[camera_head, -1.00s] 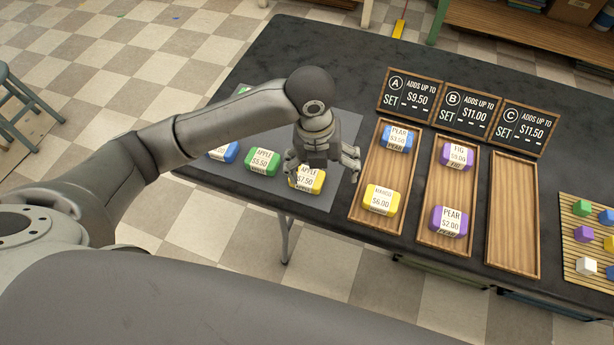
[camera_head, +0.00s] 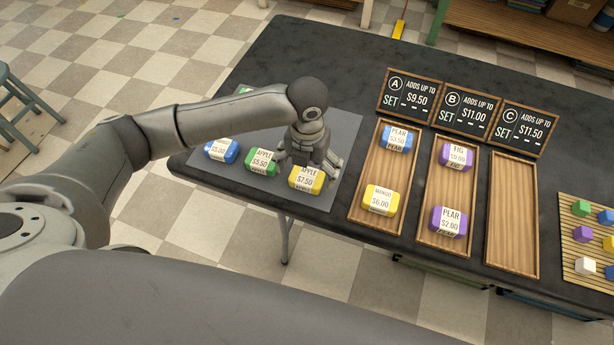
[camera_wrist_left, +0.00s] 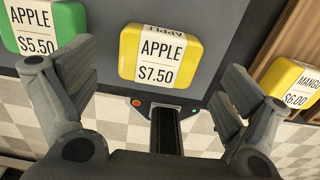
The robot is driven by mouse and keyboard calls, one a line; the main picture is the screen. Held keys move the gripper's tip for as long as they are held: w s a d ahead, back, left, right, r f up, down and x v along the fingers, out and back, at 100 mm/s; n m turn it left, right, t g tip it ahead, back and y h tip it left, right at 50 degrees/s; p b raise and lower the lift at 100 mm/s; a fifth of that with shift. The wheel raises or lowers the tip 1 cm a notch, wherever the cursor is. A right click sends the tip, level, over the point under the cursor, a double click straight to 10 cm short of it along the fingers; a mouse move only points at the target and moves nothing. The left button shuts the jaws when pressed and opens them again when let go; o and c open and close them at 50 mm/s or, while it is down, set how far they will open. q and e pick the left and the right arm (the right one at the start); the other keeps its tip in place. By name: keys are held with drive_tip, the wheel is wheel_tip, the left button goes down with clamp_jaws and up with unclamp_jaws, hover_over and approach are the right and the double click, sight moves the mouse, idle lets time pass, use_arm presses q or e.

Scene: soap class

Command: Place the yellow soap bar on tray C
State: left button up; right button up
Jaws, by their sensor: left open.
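The yellow soap bar (camera_head: 306,180), labelled Apple $7.50, lies on the grey mat (camera_head: 318,197) at the left of the table. In the left wrist view the yellow bar (camera_wrist_left: 160,56) sits ahead of and between the fingers. My left gripper (camera_head: 310,164) is open and empty, close above and behind the bar; I cannot tell if it touches. Tray C (camera_head: 513,216) is an empty wooden tray at the right. Another yellow bar (camera_head: 381,200), labelled Mango $6.00, lies in tray A (camera_head: 365,211). My right gripper is not in view.
A green bar (camera_head: 262,161) and a blue bar (camera_head: 222,150) lie left of the yellow bar on the mat. Tray B (camera_head: 431,236) holds two purple bars. Signs stand behind the trays. A slatted mat (camera_head: 570,262) with coloured cubes is at the far right.

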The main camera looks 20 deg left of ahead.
sight(307, 176)
use_arm(q)
drive_tip(key=shift+a+f, duration=0.1)
drive_tip(key=shift+f, duration=1.4)
drive_tip(key=shift+c, duration=0.4)
drive_tip(key=c, duration=1.2)
drive_tip(key=shift+r, duration=0.1)
